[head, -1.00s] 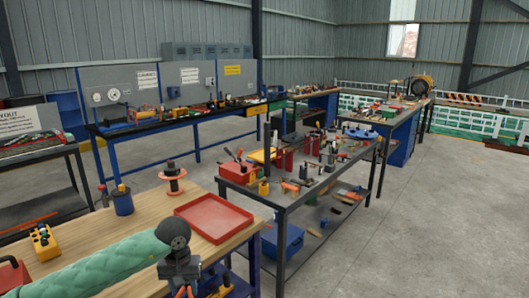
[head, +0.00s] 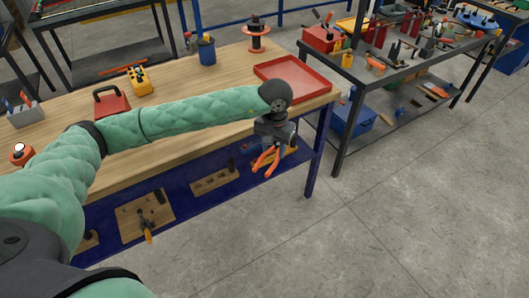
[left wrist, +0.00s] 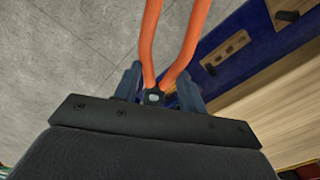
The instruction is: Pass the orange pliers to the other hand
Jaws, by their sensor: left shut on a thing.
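The orange pliers (head: 273,163) hang from my left gripper (head: 272,143) in the head view, with their two orange handles pointing down and spread apart. In the left wrist view the handles (left wrist: 148,45) run away from the jaws toward the top edge. The fingers of my left gripper are shut around the dark pivot end of the pliers, and the pliers' head is mostly hidden there. The gripper is just in front of the wooden workbench's front edge in the head view. My right gripper is not in view.
The wooden workbench (head: 170,120) holds a red tray (head: 318,93), an orange spool (head: 258,50), a blue cup (head: 207,52), a yellow device (head: 139,80) and a red toolbox (head: 110,104). A blue lower shelf (head: 190,210) is underneath. Open concrete floor (head: 390,220) lies to the right.

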